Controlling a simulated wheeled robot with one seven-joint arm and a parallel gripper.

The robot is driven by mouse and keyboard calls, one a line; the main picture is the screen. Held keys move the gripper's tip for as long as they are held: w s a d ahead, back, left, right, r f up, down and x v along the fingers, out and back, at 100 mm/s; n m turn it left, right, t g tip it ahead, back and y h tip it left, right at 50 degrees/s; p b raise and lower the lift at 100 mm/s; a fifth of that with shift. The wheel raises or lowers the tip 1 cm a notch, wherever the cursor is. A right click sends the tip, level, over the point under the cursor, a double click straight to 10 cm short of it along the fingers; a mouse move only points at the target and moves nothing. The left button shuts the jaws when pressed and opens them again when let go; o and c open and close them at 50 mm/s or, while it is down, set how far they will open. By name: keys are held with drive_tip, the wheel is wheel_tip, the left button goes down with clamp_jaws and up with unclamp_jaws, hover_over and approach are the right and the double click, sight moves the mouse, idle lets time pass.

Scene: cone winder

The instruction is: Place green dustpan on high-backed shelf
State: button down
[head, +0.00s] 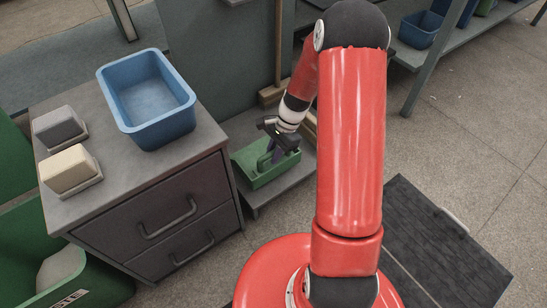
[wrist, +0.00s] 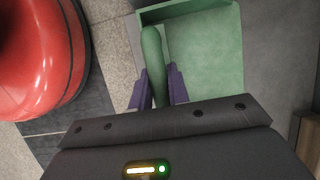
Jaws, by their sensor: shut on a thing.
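The green dustpan (head: 262,166) is at the low grey shelf (head: 257,197) to the right of the drawer cabinet. My gripper (head: 277,152) reaches down to it and is shut on its handle. In the wrist view the two purple fingers (wrist: 158,88) stand on either side of the green handle (wrist: 152,50), with the pan (wrist: 210,60) spreading to the right. I cannot tell whether the pan touches the shelf board. The shelf has a tall dark back panel (head: 233,65); my arm hides part of its right side.
The grey drawer cabinet (head: 150,185) stands left of the shelf, with a blue bin (head: 150,125) and two small boxes on it. Green bins (head: 100,285) stand at far left. A black mat (head: 430,245) lies at right. Open floor (head: 460,120) is at upper right.

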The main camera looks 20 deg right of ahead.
drive_tip(key=shift+f, duration=1.1)
drive_tip(key=shift+f, duration=0.2)
drive_tip(key=c, duration=1.3)
unclamp_jaws()
drive_tip(key=shift+c, duration=0.2)
